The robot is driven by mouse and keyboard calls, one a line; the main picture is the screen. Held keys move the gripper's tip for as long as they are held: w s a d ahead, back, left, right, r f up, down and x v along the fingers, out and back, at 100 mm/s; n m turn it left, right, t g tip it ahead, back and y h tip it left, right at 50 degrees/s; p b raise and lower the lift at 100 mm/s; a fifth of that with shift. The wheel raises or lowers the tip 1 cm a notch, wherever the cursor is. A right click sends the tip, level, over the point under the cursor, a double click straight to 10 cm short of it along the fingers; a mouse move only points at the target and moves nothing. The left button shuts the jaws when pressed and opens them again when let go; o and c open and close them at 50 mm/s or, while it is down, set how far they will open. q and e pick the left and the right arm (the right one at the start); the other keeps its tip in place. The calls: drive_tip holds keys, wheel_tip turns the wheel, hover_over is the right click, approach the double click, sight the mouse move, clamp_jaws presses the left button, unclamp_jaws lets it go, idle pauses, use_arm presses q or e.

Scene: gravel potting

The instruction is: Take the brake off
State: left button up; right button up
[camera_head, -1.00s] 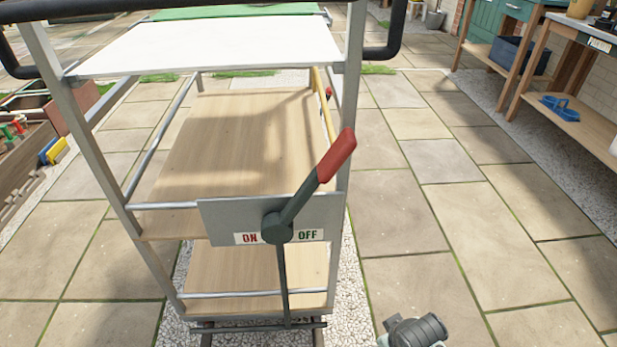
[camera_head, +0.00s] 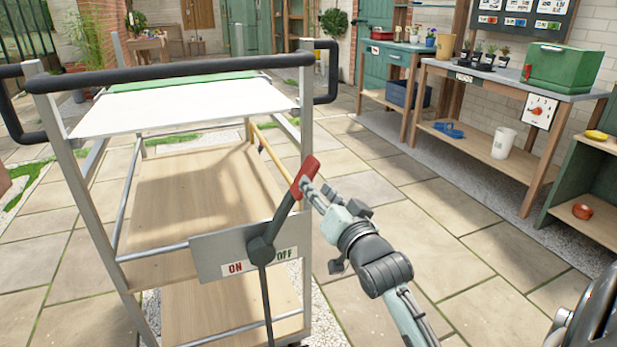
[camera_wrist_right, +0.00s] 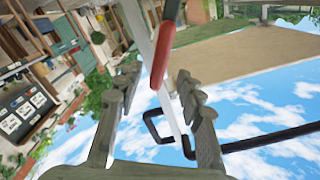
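The brake lever has a red grip (camera_head: 305,178) on a dark arm. It pivots on a grey plate (camera_head: 215,250) marked ON in red and OFF in green on the cart's near end. The lever leans up and right, toward the OFF side. My right gripper (camera_head: 311,195) is at the red grip, coming from the right. In the right wrist view the red grip (camera_wrist_right: 160,65) shows between the spread fingers (camera_wrist_right: 157,90), with gaps on both sides. Whether a finger touches it I cannot tell. My left gripper is not in view.
The cart has a black push handle (camera_head: 170,68), a white top (camera_head: 180,105) and wooden shelves (camera_head: 190,190). A workbench (camera_head: 510,85) with a green box (camera_head: 562,68) stands at the back right. Open paving lies right of the cart.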

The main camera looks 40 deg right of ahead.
drive_tip(key=x, duration=0.5)
drive_tip(key=shift+w+f, duration=0.1)
drive_tip(key=shift+w, duration=0.15)
clamp_jaws()
